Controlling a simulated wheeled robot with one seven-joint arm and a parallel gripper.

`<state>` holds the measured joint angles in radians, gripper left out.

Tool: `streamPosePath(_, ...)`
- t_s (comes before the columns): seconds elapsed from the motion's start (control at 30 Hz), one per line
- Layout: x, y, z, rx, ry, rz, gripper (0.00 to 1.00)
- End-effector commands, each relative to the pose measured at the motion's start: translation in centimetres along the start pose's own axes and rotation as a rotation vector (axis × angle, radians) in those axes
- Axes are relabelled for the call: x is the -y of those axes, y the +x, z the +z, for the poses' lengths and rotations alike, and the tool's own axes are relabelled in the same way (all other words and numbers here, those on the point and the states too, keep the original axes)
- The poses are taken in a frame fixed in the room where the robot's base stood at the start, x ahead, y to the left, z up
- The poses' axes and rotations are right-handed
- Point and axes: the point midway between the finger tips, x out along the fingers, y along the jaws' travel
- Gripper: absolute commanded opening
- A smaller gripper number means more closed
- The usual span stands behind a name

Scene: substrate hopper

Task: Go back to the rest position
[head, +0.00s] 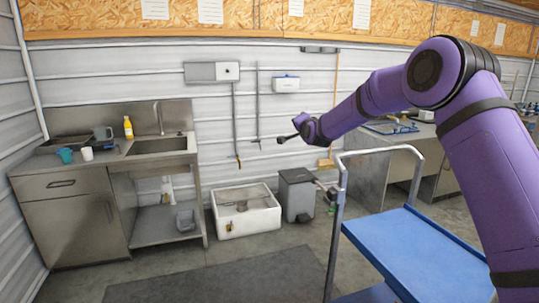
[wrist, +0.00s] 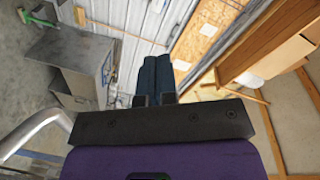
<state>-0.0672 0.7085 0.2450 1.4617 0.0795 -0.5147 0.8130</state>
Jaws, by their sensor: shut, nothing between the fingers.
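My gripper (head: 283,139) is at the end of my purple arm, near the middle of the head view. It is raised in the air in front of the grey corrugated wall, and it points left. In the wrist view my gripper (wrist: 153,62) shows two dark fingers side by side with no gap between them. It is shut and holds nothing. No object touches it.
A blue trolley (head: 425,252) with a grey rail stands below my arm at the right. A steel sink unit (head: 75,192) is at the left. A white basin (head: 246,222) and a grey bin (head: 297,203) stand by the wall. The floor in front is clear, with a dark mat (head: 215,283).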

Motion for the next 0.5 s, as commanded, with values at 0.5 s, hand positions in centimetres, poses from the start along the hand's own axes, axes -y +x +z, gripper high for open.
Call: streamPosePath(0.5, 5.9, -13.1, -5.0, 0.159, -0.292, 0.182, 0.00)
